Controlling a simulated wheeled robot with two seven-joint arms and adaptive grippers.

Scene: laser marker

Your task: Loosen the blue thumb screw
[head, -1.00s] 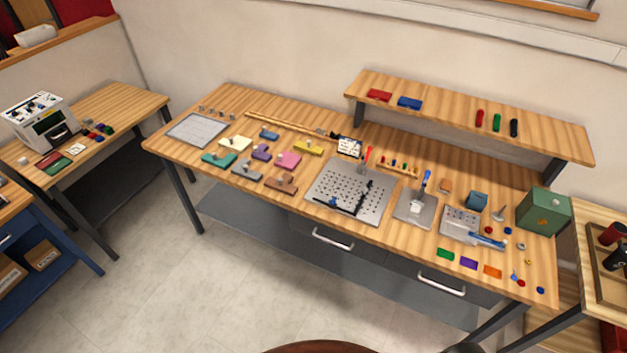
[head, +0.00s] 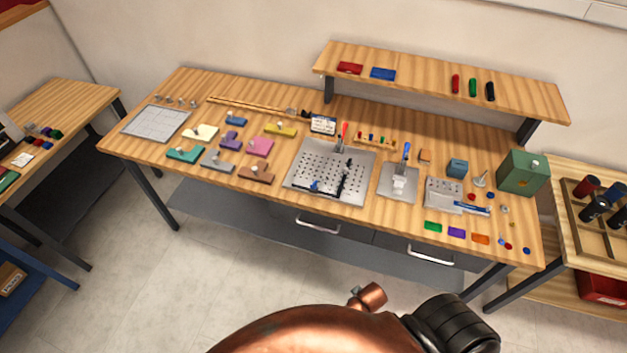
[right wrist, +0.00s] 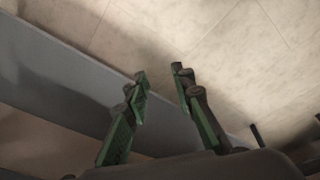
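On the long wooden bench stands a grey perforated plate (head: 327,158) with black rails on it. A small blue part (head: 314,186) sits by the front rail of this plate; it may be the blue thumb screw, but it is too small to tell. My right gripper (right wrist: 159,72) is open and empty in the right wrist view, its green-padded fingers apart above the floor, away from the plate. In the head view only copper and black parts of my own arm show at the bottom. My left gripper is not in view.
Beside the plate is a metal stand with a blue handle (head: 406,152). A grey block fixture (head: 443,194) and a green box (head: 522,172) stand farther right. Coloured blocks (head: 260,147) lie to the left. A raised wooden shelf (head: 430,82) runs along the back. Floor is clear in front.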

